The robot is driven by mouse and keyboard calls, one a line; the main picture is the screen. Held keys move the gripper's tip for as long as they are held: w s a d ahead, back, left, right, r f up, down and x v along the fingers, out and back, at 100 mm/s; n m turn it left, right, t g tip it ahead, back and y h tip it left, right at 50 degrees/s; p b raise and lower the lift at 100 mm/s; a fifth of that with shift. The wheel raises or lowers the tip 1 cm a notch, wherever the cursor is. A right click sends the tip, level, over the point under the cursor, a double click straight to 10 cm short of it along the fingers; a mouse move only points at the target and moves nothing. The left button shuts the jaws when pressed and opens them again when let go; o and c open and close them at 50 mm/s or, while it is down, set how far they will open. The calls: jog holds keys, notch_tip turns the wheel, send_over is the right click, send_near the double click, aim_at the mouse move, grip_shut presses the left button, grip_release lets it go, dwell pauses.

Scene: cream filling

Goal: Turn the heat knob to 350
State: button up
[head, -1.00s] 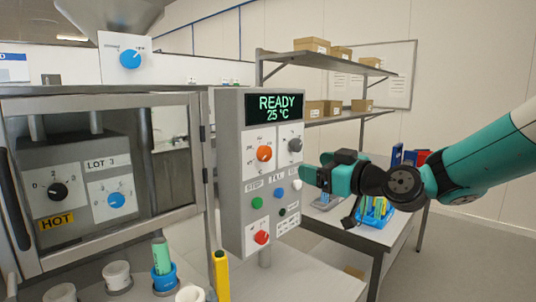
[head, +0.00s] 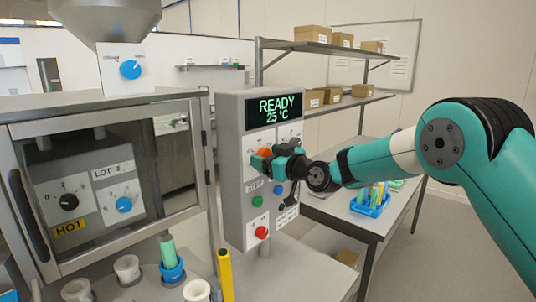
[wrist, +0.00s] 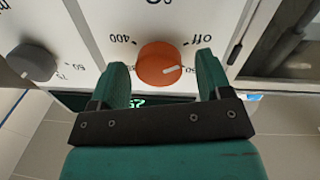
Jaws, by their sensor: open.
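The orange knob (wrist: 159,64) shows in the wrist view on a white dial plate marked "400" and "off". Its white pointer line points right, towards a partly hidden number. My gripper (wrist: 163,72) is open, with one finger on each side of the knob; whether they touch it I cannot tell. In the head view the orange knob (head: 264,152) is partly hidden behind my gripper (head: 262,165), below the display (head: 273,110) reading "READY 25 °C". The wrist view is upside down, with part of the green readout (wrist: 132,103) behind my gripper.
A grey knob (wrist: 33,61) sits left of the orange one in the wrist view. Below on the panel (head: 231,140) are a green button (head: 257,201) and a red knob (head: 262,232). The oven (head: 98,180) stands left; a table with a blue tray (head: 371,207) is right.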

jog(key=shift+c, duration=0.2)
jog(key=c, duration=0.9)
